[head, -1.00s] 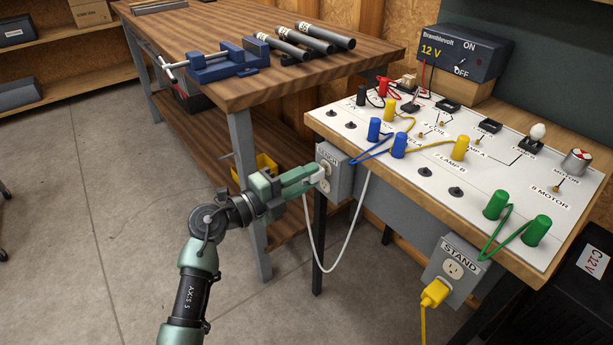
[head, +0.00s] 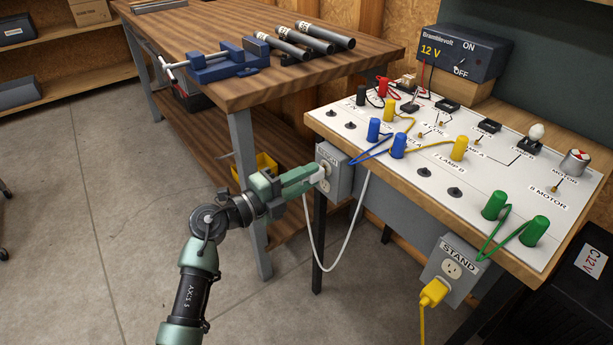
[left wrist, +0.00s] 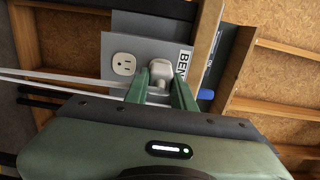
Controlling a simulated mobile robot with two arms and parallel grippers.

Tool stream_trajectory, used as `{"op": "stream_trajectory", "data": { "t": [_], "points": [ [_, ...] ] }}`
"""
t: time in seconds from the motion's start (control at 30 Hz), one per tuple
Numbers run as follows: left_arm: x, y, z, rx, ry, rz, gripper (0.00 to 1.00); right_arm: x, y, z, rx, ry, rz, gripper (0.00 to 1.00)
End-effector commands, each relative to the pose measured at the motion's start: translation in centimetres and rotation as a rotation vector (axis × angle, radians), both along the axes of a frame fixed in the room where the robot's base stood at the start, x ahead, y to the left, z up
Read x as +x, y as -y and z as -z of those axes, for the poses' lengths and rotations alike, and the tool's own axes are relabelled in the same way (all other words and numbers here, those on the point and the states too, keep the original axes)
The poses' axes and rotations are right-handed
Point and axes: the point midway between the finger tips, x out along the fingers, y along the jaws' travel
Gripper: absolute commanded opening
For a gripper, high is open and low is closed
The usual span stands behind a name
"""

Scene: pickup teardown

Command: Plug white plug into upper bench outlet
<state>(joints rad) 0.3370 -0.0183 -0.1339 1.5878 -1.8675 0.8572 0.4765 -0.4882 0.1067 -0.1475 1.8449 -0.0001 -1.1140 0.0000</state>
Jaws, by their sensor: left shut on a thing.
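The white plug (head: 321,183) is between the fingers of my left gripper (head: 314,174), which is shut on it. In the head view the plug is at the face of the grey BENCH outlet box (head: 340,183) under the board's left end. In the left wrist view the plug (left wrist: 160,70) covers the upper socket, nearest the BENCH label, and the lower socket (left wrist: 124,64) is bare. The plug appears against the plate; its prongs are hidden, so I cannot tell how deep it sits. Its white cord (head: 350,235) hangs in a loop. My right gripper is not in view.
The STAND outlet box (head: 456,268) holds a yellow plug (head: 434,292) at the lower right. The circuit board (head: 400,185) with coloured posts and leads lies above the outlets. A wooden workbench (head: 205,50) with a blue vise stands behind. The floor at left is clear.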

Motion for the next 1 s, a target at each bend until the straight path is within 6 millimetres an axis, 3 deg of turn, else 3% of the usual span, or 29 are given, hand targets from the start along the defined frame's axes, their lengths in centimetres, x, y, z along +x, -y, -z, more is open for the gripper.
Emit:
{"op": "stream_trajectory", "data": {
  "t": [1.0],
  "points": [
    [0.8,1.0,-0.1,-0.001,0.001,0.000,0.00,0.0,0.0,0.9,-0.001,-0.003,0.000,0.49]
  ]
}}
